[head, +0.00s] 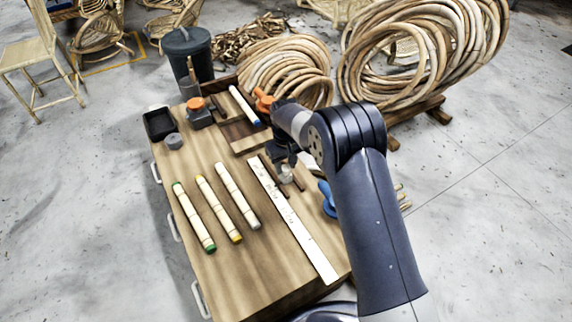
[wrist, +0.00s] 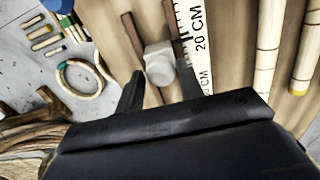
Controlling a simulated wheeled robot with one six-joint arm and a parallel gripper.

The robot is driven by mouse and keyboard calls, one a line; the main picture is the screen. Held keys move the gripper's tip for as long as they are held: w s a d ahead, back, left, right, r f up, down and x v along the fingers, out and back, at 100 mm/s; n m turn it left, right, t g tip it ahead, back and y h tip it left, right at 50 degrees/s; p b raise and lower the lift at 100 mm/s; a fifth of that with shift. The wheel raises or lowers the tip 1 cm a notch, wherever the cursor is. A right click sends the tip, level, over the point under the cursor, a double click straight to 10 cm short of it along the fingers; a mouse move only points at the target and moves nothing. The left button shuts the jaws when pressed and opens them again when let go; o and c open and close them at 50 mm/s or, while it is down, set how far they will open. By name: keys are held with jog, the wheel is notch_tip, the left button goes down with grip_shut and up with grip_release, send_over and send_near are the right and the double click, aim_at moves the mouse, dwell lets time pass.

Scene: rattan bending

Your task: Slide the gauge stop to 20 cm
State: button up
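The gauge stop (wrist: 159,63) is a pale grey block on the board, by two dark rails (wrist: 131,32). It also shows small under my gripper in the head view (head: 286,174). The white rule (wrist: 197,48) runs beside it, with the "20 CM" label just right of and slightly above the stop in the wrist view. Another label lower down is partly hidden by my gripper. My gripper (wrist: 159,70) points down with one dark finger on each side of the stop. The fingers look apart from it, though contact on the right side is hard to judge.
Three pale sticks with green (head: 193,215), yellow (head: 218,208) and plain (head: 237,195) ends lie left of the rule (head: 295,220). A blue clamp-like object (head: 327,197) sits at the board's right edge. A blue-ended stick (head: 244,106) and an orange-topped tool (head: 198,112) are farther back.

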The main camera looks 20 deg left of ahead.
aim_at(286, 167)
jog(key=o, duration=0.3)
notch_tip(286, 167, up, 11)
jog(key=p, duration=0.3)
jog(key=shift+f, duration=0.1)
dwell(0.3)
notch_tip(286, 167, down, 10)
jog(key=b, duration=0.3)
jog(key=shift+s+f, duration=0.1)
jog(key=shift+f, duration=0.15)
jog(key=shift+d+f, duration=0.15)
jog(key=shift+f, duration=0.1)
jog(key=shift+s+d+r, duration=0.1)
jog(key=shift+s+d, duration=0.65)
jog(key=shift+d, duration=0.1)
jog(key=shift+w+a, duration=0.1)
jog(key=shift+a, duration=0.05)
